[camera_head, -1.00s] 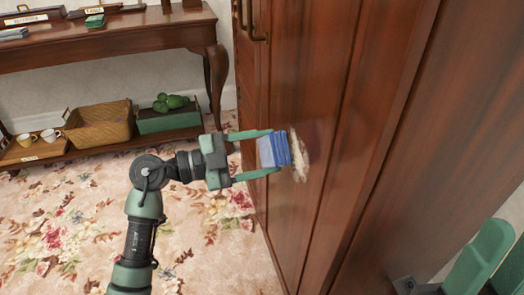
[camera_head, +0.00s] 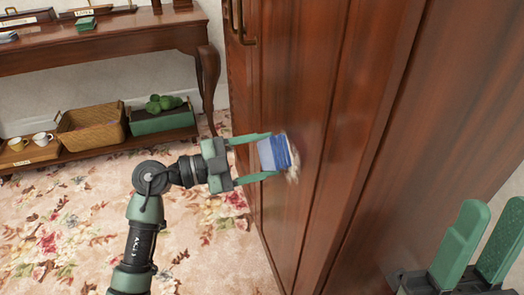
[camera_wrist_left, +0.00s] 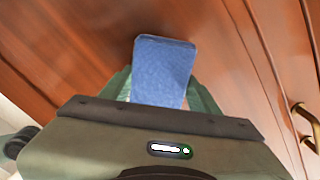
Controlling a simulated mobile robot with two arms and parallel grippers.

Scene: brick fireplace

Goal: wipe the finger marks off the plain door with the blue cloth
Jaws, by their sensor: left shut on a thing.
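The plain door (camera_head: 300,80) is a brown wooden panel of a tall cabinet in the middle of the head view. My left gripper (camera_head: 271,156) is shut on the folded blue cloth (camera_head: 279,153), with a finger on each side. The cloth's darker blue end is at the door face. A small pale smear (camera_head: 293,165) shows on the door at the cloth's edge; the cloth hides part of that spot. In the left wrist view the blue cloth (camera_wrist_left: 163,72) stands out between the fingers. My right gripper (camera_head: 485,240) is open and empty at the lower right.
Brass handles (camera_head: 238,20) are on the cabinet's left side. A wooden side table (camera_head: 110,45) stands at the back left, with a wicker basket (camera_head: 92,130), a green box (camera_head: 163,120) and cups on its low shelf. The flowered carpet (camera_head: 60,220) is clear.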

